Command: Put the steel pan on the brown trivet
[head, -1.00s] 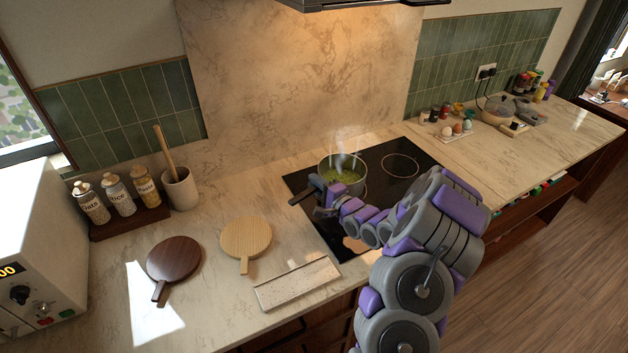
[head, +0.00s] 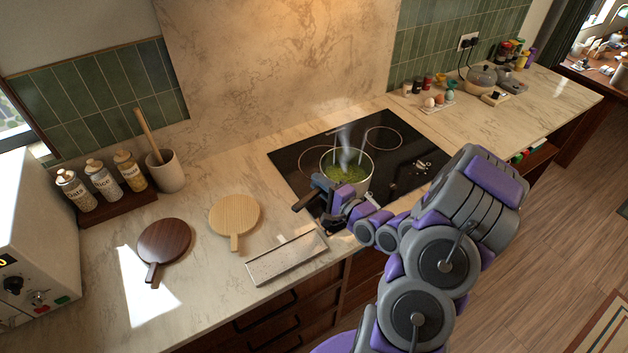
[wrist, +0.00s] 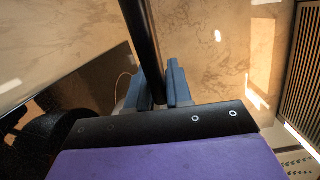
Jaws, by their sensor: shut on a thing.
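The steel pan (head: 369,171) holds steaming green food and is over the black cooktop. I cannot tell whether its base touches the glass. My gripper (head: 320,188) is shut on the pan's black handle (head: 302,202), left of the pan body. In the wrist view, the handle (wrist: 143,45) runs between my gripper's two blue fingers (wrist: 160,90). The dark brown round trivet (head: 165,241) lies empty on the counter at the left, its short handle toward the front. A similar pale wood trivet (head: 235,214) lies between it and the cooktop.
A pale rectangular slab (head: 287,257) lies at the counter's front edge, left of the cooktop (head: 300,160). Labelled jars (head: 103,180) and a utensil crock (head: 165,171) stand behind the brown trivet. A white appliance (head: 35,240) is at far left.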

